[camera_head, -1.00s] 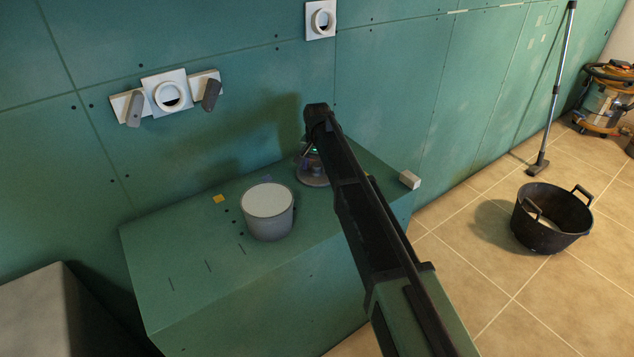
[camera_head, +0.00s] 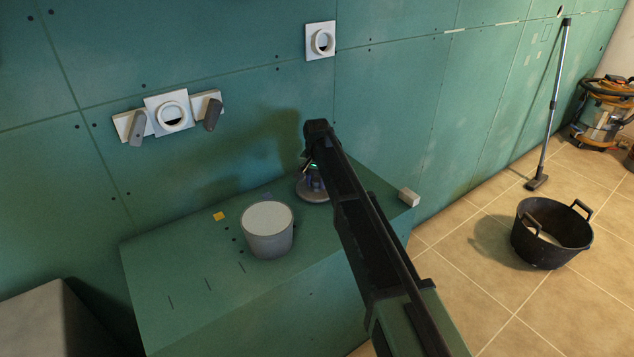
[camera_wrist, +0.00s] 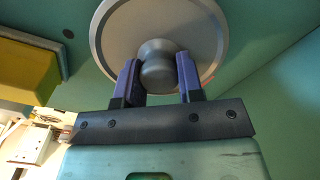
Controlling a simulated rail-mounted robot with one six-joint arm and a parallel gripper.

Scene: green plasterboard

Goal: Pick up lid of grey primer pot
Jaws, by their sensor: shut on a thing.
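The lid is a round grey disc with a knob (camera_wrist: 120,25), large at the top of the wrist view. In the head view it shows small and partly hidden by my arm (camera_head: 309,193), at the back of the green box. My gripper (camera_wrist: 158,72) has its two purple fingers on either side of the knob and is shut on it. I cannot tell whether the lid touches the box top. The grey pot (camera_head: 268,240) stands upright to the left of the lid, with a flat pale top.
The green box (camera_head: 190,300) stands against the green wall. A small yellow piece (camera_head: 219,216) lies near the pot and a white block (camera_head: 409,197) at the right end. A black bucket (camera_head: 550,245) is on the tiled floor. A yellow block (camera_wrist: 25,68) shows in the wrist view.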

